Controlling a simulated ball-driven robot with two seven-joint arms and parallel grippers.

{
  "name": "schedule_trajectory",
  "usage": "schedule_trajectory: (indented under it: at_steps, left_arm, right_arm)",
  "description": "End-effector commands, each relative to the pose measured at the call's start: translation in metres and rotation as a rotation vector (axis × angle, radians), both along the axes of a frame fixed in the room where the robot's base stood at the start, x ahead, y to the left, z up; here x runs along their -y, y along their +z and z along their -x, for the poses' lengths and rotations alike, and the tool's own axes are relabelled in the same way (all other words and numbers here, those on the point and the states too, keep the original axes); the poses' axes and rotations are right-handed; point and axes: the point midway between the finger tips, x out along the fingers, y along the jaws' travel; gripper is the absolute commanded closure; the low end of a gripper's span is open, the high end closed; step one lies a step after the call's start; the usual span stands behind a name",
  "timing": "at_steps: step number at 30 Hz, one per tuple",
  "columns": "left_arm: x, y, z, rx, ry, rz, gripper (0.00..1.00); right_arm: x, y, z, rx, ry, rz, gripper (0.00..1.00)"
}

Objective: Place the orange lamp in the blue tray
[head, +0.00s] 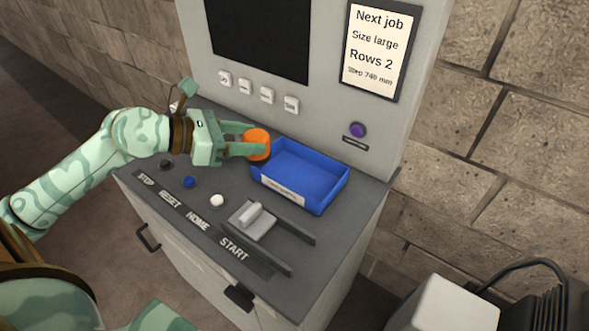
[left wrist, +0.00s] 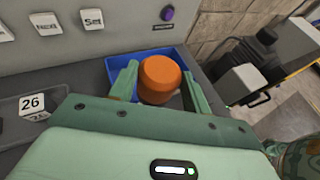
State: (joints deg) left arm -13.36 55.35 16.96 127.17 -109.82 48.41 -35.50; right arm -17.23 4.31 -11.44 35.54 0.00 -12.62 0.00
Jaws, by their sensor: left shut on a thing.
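The orange lamp (head: 257,138) is a short orange cap with a dark base. My left gripper (head: 256,149) is shut on it and holds it at the left end of the blue tray (head: 335,189). In the left wrist view the lamp (left wrist: 159,77) sits between the two green fingers (left wrist: 158,85), with the tray (left wrist: 92,78) behind and around it. The tray is open, with a white label on its front wall, and looks empty. I cannot tell whether the lamp is over the tray floor or just at its rim. My right gripper is not seen.
An upright panel with a dark screen (head: 262,35), white keys and a purple button (head: 357,130) rises behind.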

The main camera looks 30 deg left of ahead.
Motion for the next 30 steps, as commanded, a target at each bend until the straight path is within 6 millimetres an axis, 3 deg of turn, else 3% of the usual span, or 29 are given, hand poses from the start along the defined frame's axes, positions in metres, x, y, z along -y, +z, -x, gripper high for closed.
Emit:
schedule_trajectory:
  at_steps: [6,12,23,27,30]
  left_arm:
    - [0.026,-0.019,-0.037,0.003,-0.001,0.004,0.76]
    - [0.043,-0.056,-0.061,0.0,0.001,0.003,0.76]
    - [0.057,-0.083,-0.079,-0.001,0.0,0.002,0.76]
    - [0.056,-0.11,-0.078,-0.005,0.001,0.001,0.76]
    - [0.056,-0.112,-0.078,-0.001,0.0,-0.001,0.76]
  right_arm:
    - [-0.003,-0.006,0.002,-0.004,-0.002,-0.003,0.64]
    - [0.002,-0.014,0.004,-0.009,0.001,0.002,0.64]
    - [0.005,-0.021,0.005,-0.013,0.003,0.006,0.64]
    - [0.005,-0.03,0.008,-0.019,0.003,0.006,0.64]
    - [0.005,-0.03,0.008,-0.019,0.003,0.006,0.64]
